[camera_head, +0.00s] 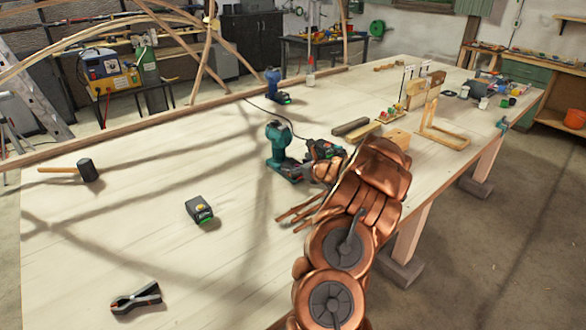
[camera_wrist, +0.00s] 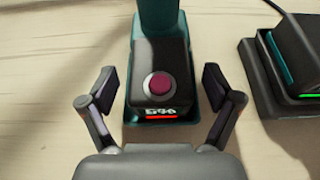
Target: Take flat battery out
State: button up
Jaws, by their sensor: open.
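A teal cordless drill (camera_head: 278,146) stands upright on the workbench in the head view. Its battery (camera_wrist: 160,92) sits at its foot in the wrist view. This battery is dark, with a round magenta button on top, a percentage figure that is hard to read and a lit red bar. My gripper (camera_wrist: 159,77) is open, with one finger on each side of the battery's near part. Gaps show between the fingers and the battery, and nothing is held. My arm hides part of the bench in the head view.
A dark charger (camera_wrist: 285,70) with a green-lit battery stands close on the right. Another green-lit battery (camera_head: 200,209), a mallet (camera_head: 86,170) and a clamp (camera_head: 136,298) lie on the bench (camera_head: 110,235). A blue drill (camera_head: 275,88) stands farther back. The bench's left side is mostly free.

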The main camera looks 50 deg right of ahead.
jog(key=shift+w+f, duration=0.1)
jog(key=shift+w, duration=0.1)
jog(key=c, duration=1.5)
jog(key=shift+c, duration=0.2)
